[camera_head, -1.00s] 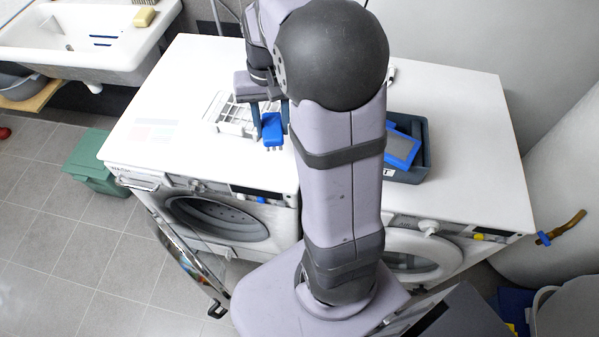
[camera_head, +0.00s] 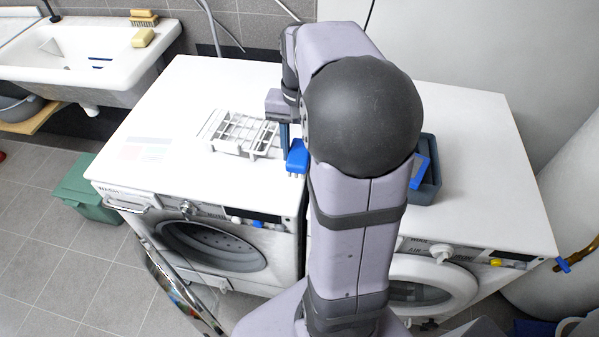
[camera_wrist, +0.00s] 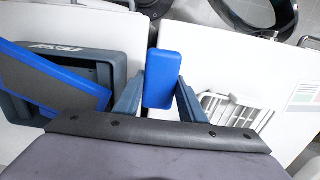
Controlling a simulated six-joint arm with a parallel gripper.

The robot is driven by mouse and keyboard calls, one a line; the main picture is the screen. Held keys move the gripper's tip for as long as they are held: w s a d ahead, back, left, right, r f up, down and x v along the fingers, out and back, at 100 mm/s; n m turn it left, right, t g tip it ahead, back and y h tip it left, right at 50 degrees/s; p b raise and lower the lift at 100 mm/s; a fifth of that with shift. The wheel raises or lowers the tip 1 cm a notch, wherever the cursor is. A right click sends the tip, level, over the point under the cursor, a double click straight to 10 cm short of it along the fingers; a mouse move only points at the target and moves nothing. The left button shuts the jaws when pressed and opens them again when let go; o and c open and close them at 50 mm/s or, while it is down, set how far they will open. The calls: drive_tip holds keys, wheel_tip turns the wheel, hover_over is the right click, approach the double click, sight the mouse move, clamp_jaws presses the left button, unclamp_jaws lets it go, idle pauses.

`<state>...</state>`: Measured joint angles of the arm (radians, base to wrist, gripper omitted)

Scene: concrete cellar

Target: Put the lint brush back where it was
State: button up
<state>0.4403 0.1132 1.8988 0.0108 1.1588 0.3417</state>
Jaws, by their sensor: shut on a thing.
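The blue lint brush (camera_head: 297,158) is held over the front middle of the white worktop, to the right of a white rack. In the wrist view its blue block (camera_wrist: 159,79) stands between two blue-grey fingers. My gripper (camera_wrist: 160,92) is shut on it. In the head view my gripper (camera_head: 293,140) is partly hidden behind my arm. The brush's lower end points toward the front edge; I cannot tell its height above the top.
A white wire rack (camera_head: 240,134) lies left of the brush. A dark grey bin (camera_head: 431,186) with a blue-framed grey panel (camera_wrist: 45,78) stands right, partly behind my arm. Two front-loading machines (camera_head: 212,246) stand below. The worktop's left part is clear except for a pale printed patch.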

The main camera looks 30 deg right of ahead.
drive_tip(key=shift+f, duration=3.45)
drive_tip(key=o, duration=1)
drive_tip(key=shift+f, duration=0.15)
drive_tip(key=shift+o, duration=0.2)
wheel_tip(320, 180, up, 12)
drive_tip(key=shift+w+d+r, duration=0.1)
drive_tip(key=shift+w+r, duration=0.05)
drive_tip(key=shift+r, duration=0.05)
drive_tip(key=s+a+f+n, duration=0.1)
drive_tip(key=a+f, duration=0.1)
drive_tip(key=a, duration=0.1)
drive_tip(key=s+a+f+n, duration=0.1)
drive_tip(key=a+f+n, duration=0.1)
drive_tip(key=a+f, duration=0.1)
drive_tip(key=s+a+f+n, duration=0.1)
drive_tip(key=a+f, duration=0.2)
drive_tip(key=shift+s+n, duration=0.2)
drive_tip(key=shift+n, duration=0.2)
drive_tip(key=s+a+f+n, duration=0.4)
drive_tip(key=s+a+f, duration=0.2)
drive_tip(key=shift+s+f, duration=0.35)
drive_tip(key=shift+f, duration=0.05)
